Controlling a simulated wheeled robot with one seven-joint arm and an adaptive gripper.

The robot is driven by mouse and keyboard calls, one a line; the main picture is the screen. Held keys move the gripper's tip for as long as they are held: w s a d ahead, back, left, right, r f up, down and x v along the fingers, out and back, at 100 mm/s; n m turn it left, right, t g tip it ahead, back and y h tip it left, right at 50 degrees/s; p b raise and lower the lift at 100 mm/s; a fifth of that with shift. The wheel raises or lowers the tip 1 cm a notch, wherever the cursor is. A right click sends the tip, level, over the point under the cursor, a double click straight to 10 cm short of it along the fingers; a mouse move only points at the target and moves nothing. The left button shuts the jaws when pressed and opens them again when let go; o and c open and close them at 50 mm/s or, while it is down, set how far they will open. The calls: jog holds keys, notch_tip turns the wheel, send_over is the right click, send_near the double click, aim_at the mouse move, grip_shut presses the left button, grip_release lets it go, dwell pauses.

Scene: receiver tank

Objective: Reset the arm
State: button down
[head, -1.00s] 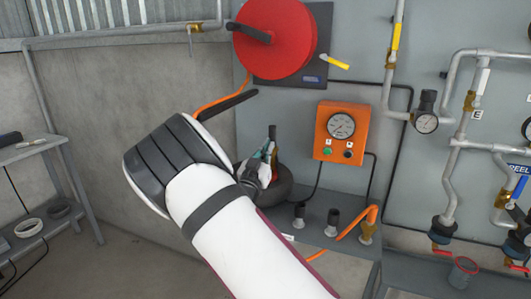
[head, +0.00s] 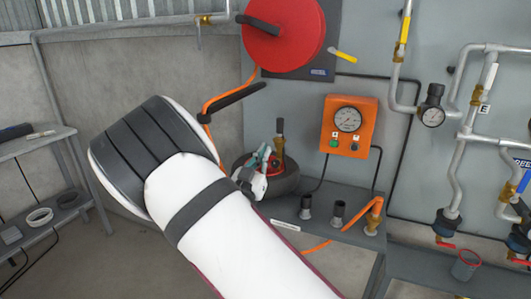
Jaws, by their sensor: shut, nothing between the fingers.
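My white arm (head: 235,235) reaches from the bottom right to a thick dark-banded joint at the left. My gripper (head: 264,158) shows small just beyond the arm, white with teal parts. It is shut with nothing in it. It overlaps a dark tyre-like ring (head: 288,180) on the grey bench in the picture; I cannot tell whether it touches. A brass fitting with a dark top (head: 280,140) stands upright beside it. My arm hides part of the ring and bench.
A red reel (head: 300,35) hangs above, with an orange hose (head: 215,103) hanging down. An orange gauge box (head: 349,125), pipes with valves (head: 461,160) and bench fittings (head: 338,213) are at right. A shelf (head: 40,145) stands at left. Open floor lies between.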

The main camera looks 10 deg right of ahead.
jog(key=shift+d, duration=0.1)
jog(key=s+a+r+n+g+y+p, duration=0.1)
jog(key=s+r+n+g+y+p, duration=0.1)
jog(key=s+r+g+y, duration=0.45)
jog(key=s+a+r+n+g+y+p, duration=0.15)
jog(key=s+r+y, duration=0.25)
jog(key=s+y, duration=0.55)
jog(key=s+d+n+g+h+p, duration=0.1)
jog(key=s+d+n+g, duration=0.1)
jog(key=s, duration=1.3)
jog(key=s+d+n+g+h+p, duration=0.1)
jog(key=s+d+n+g+h, duration=0.1)
jog(key=s, duration=1.2)
jog(key=shift+s+d+r+g+p, duration=0.4)
jog(key=shift+d+r+g, duration=0.05)
jog(key=shift+d+g, duration=0.35)
